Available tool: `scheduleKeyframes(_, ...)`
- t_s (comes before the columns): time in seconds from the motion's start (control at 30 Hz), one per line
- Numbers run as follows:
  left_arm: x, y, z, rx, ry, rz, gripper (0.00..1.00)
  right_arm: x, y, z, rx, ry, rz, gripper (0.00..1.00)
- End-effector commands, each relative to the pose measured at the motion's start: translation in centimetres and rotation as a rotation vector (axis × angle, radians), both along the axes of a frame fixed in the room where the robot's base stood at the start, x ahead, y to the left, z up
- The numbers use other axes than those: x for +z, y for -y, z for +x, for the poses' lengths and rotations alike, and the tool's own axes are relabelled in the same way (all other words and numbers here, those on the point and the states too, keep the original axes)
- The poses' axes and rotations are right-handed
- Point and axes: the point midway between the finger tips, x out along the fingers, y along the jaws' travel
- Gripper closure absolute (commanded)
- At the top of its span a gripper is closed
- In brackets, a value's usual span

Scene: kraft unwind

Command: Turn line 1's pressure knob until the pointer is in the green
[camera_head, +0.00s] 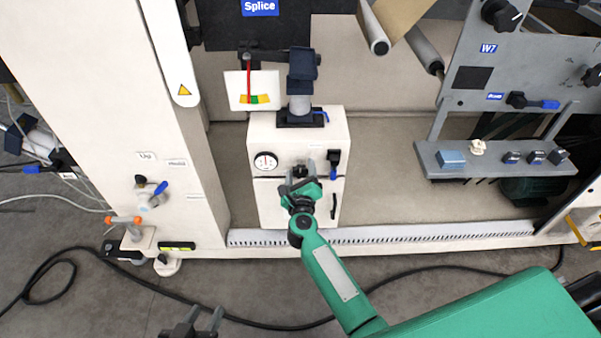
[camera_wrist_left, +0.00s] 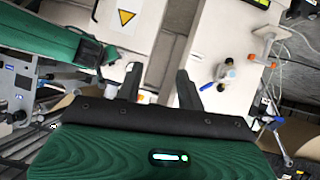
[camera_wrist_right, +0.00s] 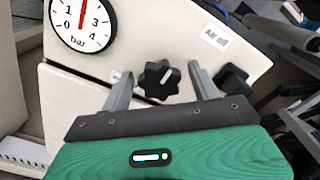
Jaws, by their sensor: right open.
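The black pressure knob (camera_wrist_right: 160,80) is on the front of a white cabinet (camera_head: 268,133), between the two fingers of my right gripper (camera_wrist_right: 165,82). The right gripper is open with a gap at each side of the knob; it also shows in the head view (camera_head: 303,168). The round gauge (camera_wrist_right: 83,25), marked in bar, has its red needle pointing about straight up. Above the cabinet, a red pointer (camera_head: 249,75) hangs over a card with a coloured band (camera_head: 254,99); its lower end is at or just left of the green. My left gripper (camera_head: 200,318) is open and empty.
A black valve with a blue handle (camera_head: 334,165) is right of the knob, near an "Air off" label (camera_wrist_right: 215,37). A black door handle (camera_head: 333,207) is below. A grey shelf (camera_head: 495,160) juts out at right. A black cable crosses the floor.

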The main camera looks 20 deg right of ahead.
Motion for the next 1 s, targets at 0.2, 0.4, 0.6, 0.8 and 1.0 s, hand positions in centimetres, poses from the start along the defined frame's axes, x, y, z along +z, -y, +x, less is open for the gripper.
scheduleKeyframes(0.2,-0.4,0.1,-0.1,-0.003,-0.006,0.000,0.62,0.0,0.1,0.1,-0.001,-0.001,0.000,0.38)
scheduleKeyframes(0.4,-0.4,0.2,-0.1,-0.003,-0.007,-0.001,0.62,-0.1,0.1,0.1,-0.001,-0.001,0.000,0.61)
scheduleKeyframes(0.6,-0.3,0.2,-0.1,-0.002,-0.006,-0.002,0.62,0.0,0.0,0.1,0.000,-0.001,0.000,0.82)
scheduleKeyframes(0.8,0.1,-0.1,-0.1,-0.002,-0.023,0.009,0.62,0.0,0.0,0.1,0.000,-0.008,-0.019,0.82)
scheduleKeyframes(1.0,0.3,-1.7,-0.4,0.012,-0.118,0.066,0.62,0.2,0.0,0.1,0.000,-0.027,-0.086,0.82)
